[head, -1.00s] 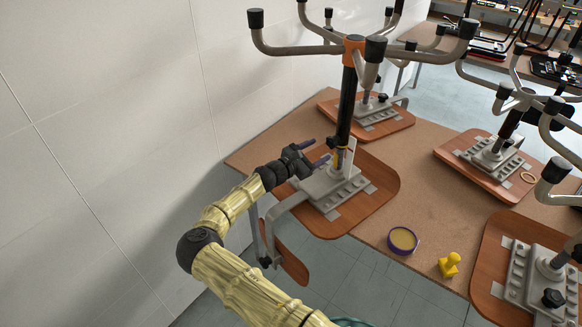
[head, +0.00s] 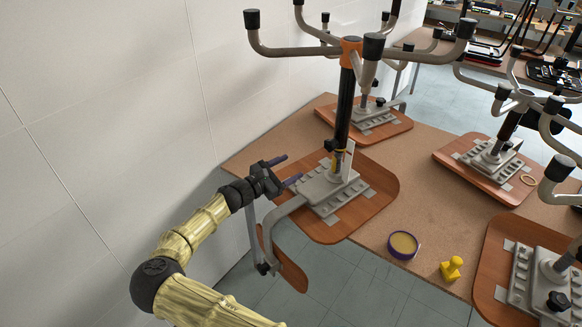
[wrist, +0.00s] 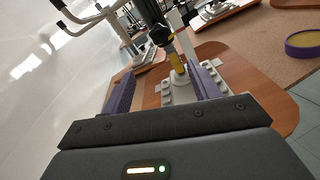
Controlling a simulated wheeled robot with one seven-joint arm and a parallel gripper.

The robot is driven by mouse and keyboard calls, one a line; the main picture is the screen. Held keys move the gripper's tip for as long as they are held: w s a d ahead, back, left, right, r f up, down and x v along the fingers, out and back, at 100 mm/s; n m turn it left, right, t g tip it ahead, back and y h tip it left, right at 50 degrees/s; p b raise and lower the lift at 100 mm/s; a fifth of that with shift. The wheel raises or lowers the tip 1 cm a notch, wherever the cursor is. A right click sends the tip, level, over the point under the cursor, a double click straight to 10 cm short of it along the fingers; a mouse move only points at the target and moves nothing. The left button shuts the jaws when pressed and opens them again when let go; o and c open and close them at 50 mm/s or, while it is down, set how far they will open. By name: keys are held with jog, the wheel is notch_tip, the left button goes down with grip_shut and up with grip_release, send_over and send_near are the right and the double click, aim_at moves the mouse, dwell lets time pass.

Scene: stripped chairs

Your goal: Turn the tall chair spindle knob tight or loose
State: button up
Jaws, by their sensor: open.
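The tall chair stands upside down on its wooden seat (head: 375,208), with a black spindle (head: 344,108) rising from a grey base plate (head: 318,190). A small black knob (head: 330,145) sits low on the spindle's left side, above a yellow band. In the wrist view a dark round part, seemingly the knob (wrist: 158,33), is ahead of and above the finger gap. My gripper (head: 286,170) is open and empty, left of the spindle and apart from the knob. Its purple fingers also show in the wrist view (wrist: 160,75), with the spindle foot beyond them.
A bent grey chair arm (head: 280,212) runs just below my gripper. A white wall (head: 100,130) is close on the left. A purple-rimmed round tin (head: 403,245) and a yellow stamp-like piece (head: 452,268) lie at the table's front edge. Other upturned chairs stand behind and right.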

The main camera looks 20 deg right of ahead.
aim_at(328, 146)
notch_tip(328, 146, up, 7)
jog(key=s+d+n+y+b, duration=0.1)
jog(key=d+y+b, duration=0.1)
jog(key=y+b, duration=0.1)
jog(key=shift+s+r+y, duration=0.2)
jog(key=shift+s+y, duration=0.05)
jog(key=shift+y, duration=0.65)
jog(key=p+x, duration=0.1)
jog(key=x, duration=1.6)
jog(key=shift+s+d+f+p, duration=0.15)
jog(key=shift+d+p, duration=0.1)
jog(key=shift+p, duration=0.05)
